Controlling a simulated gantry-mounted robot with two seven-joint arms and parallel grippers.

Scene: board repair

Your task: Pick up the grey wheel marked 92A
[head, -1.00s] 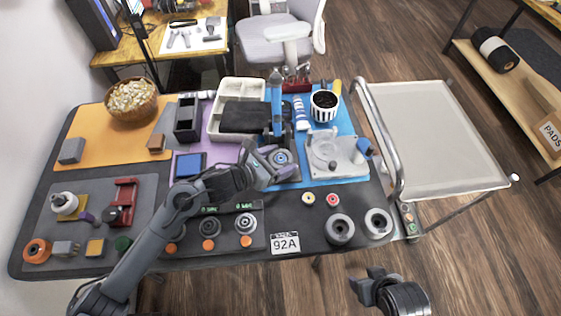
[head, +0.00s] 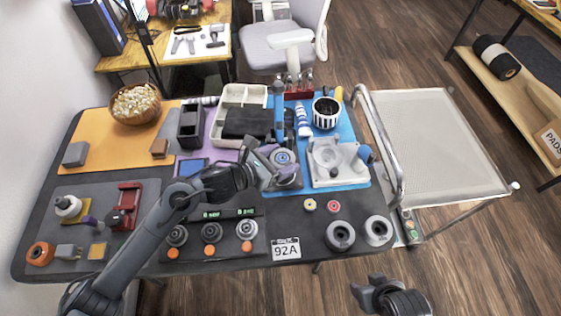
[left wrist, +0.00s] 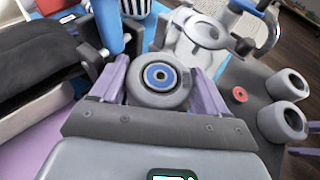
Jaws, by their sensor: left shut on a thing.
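My left gripper (head: 277,170) is shut on a grey wheel (head: 283,157) over the blue mat. In the left wrist view this wheel (left wrist: 158,82) has a blue-ringed bearing and sits between the purple fingers; no marking is readable on it. The 92A label (head: 286,249) is on the table's front edge.
A grey clamp-like fixture (head: 338,160) stands right of the held wheel. A blue post (head: 278,100) and a black block (head: 247,122) are behind it. A metal rail (head: 384,140) borders the table's right side.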

